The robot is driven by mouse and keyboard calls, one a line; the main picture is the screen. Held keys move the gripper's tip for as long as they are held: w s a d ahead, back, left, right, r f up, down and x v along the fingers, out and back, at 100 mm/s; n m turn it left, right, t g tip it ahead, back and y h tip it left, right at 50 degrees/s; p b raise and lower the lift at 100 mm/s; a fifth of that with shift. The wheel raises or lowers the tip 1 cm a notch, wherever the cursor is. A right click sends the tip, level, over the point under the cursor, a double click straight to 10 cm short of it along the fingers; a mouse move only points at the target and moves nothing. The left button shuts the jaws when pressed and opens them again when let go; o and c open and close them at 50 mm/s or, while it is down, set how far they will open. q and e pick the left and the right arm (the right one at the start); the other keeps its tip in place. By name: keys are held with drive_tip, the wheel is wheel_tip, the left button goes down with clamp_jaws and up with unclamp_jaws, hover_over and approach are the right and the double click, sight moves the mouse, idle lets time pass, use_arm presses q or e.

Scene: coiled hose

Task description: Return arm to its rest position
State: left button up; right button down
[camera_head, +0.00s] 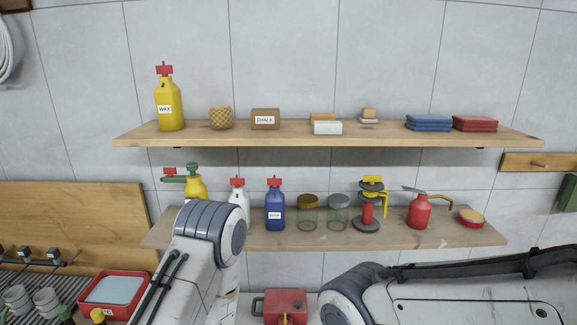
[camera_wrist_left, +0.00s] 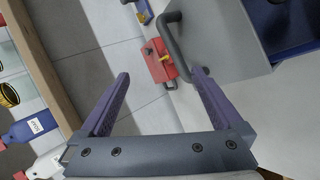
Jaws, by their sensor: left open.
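My left arm (camera_head: 205,255) shows as a white link with a dark grey joint in the lower left middle of the head view, in front of the lower shelf. Its gripper is out of the head view. In the left wrist view my left gripper (camera_wrist_left: 160,73) is open, its two purple-grey fingers wide apart with nothing held. A red box (camera_wrist_left: 160,61) with a yellow part appears beyond and between the fingertips, apart from them. My right arm (camera_head: 450,292) lies across the lower right of the head view; its gripper is not visible.
The lower shelf (camera_head: 260,238) holds bottles, jars and a red oil can (camera_head: 420,210), partly behind my left arm. The upper shelf (camera_head: 300,136) holds more goods. A red tray (camera_head: 112,302) stands lower left. A grey cabinet with a handle (camera_wrist_left: 177,45) is near the left gripper.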

use_arm(q)
drive_tip(key=s+d+r+m+g+y+b, duration=0.2)
drive_tip(key=s+d+r+m+g+b, duration=0.35)
drive_tip(key=m, duration=0.55)
drive_tip(key=s+a+r+m+g+y+b, duration=0.1)
drive_tip(key=s+r+m, duration=0.3)
drive_tip(key=s, duration=0.4)
drive_tip(key=s+a+r+m+g+b, duration=0.1)
drive_tip(key=s+a+r+m+g, duration=0.1)
drive_tip(key=s, duration=0.6)
wheel_tip(320, 180, up, 2)
drive_tip(key=a+m, duration=0.1)
drive_tip(key=m, duration=0.1)
drive_tip(key=shift+s+a+r+m+g+y, duration=0.15)
drive_tip(key=shift+a+m+g+y, duration=0.15)
drive_tip(key=shift+a+g+y, duration=0.1)
